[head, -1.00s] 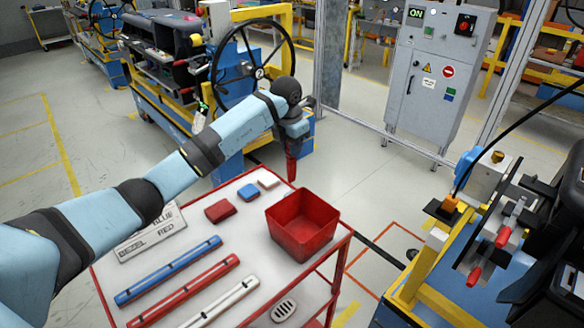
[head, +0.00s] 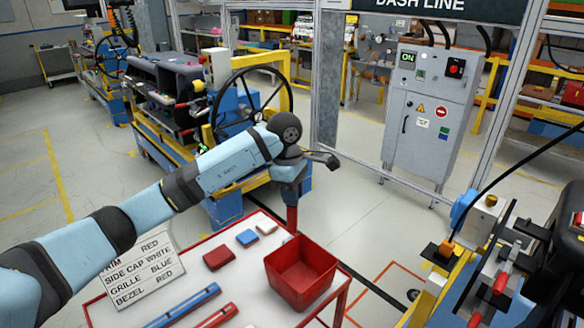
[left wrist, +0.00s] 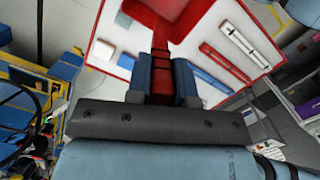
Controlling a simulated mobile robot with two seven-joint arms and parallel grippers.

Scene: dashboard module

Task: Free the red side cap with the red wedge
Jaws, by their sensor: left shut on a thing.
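My left gripper (head: 291,196) is shut on a narrow red piece, seemingly the red wedge (head: 292,217), which points down just behind the red bin. In the left wrist view the wedge (left wrist: 161,68) sits between the two blue fingers (left wrist: 162,82); its far end blends into the red bin. I cannot pick out the red side cap for sure. My right gripper is not in view.
The white-topped cart (head: 185,285) carries the red bin (head: 302,273), a blue block (head: 247,237), a white block (head: 267,228), long strips (head: 185,304) and a label sign (head: 141,271). A steering wheel (head: 252,98) stands behind my arm. A yellow-framed station (head: 425,300) is at right.

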